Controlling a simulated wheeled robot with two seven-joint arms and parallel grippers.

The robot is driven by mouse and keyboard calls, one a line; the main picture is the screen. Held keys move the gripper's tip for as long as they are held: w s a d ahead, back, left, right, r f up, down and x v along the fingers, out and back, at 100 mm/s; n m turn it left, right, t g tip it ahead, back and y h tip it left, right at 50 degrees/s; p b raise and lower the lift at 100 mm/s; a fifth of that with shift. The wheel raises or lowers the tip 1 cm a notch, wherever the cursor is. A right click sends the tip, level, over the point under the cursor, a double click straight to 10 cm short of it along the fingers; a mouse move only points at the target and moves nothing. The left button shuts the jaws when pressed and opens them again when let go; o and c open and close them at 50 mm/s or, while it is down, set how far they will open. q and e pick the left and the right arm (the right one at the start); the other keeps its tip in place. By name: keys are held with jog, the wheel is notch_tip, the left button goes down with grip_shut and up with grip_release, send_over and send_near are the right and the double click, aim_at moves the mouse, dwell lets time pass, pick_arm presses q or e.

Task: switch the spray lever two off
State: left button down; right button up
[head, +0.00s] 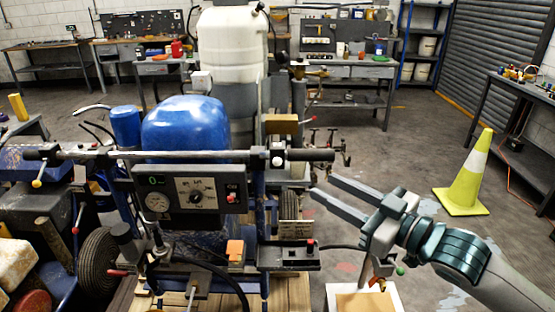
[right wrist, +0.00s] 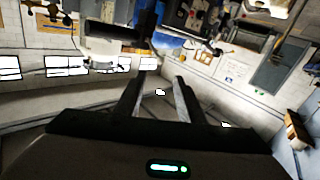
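The line striper's control panel (head: 195,196) faces me, with a round gauge, a dial and a small red-topped switch (head: 232,198). Small levers with coloured knobs sit around the machine: a white knob (head: 277,160) under the handlebar, a red knob (head: 313,118) behind it, and a yellow one (head: 37,184) at the left. I cannot tell which is spray lever two, or its position. My right gripper (head: 322,186) is open and empty, right of the panel near the handlebar's right end. Its two parted fingers also show in the right wrist view (right wrist: 160,88). My left gripper is not in view.
A black tray (head: 289,257) with a red button sits low, left of my right arm. A yellow-green cone (head: 467,180) stands on the floor at right. Benches line the back.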

aim_at(281, 162)
jog(key=p+x, duration=0.4)
jog(key=x, duration=1)
jog(key=shift+r+p, duration=0.1)
jog(key=shift+p, duration=0.3)
jog(key=shift+w+a, duration=0.45)
jog(key=shift+w, duration=0.05)
